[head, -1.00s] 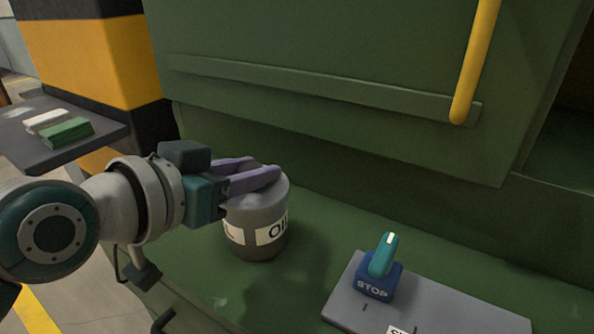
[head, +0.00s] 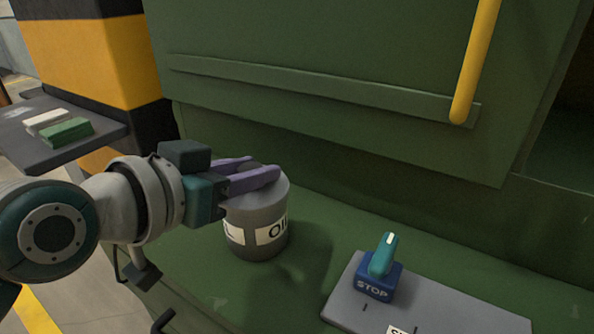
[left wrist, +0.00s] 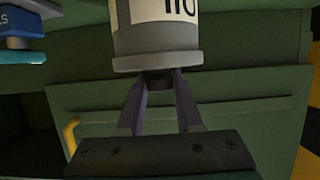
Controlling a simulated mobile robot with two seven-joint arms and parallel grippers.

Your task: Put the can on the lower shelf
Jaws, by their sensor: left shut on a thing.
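A grey can (head: 262,220) with a white "OIL" label stands upright on the green machine ledge (head: 205,275). My left gripper (head: 272,176) reaches in from the left at the can's top, its purple fingers shut on the can's upper part. In the left wrist view the can (left wrist: 158,38) shows with its label upside down, and the fingers (left wrist: 160,95) close around a dark knob-like part at its end. My right gripper is in no view. No shelf that I can name for sure as the lower one shows.
A grey panel (head: 440,315) with a teal-handled STOP switch (head: 378,275) lies right of the can. A yellow handle (head: 474,65) hangs on the green machine door. A dark shelf (head: 85,150) at left holds a green block (head: 66,131) and a white block (head: 46,121).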

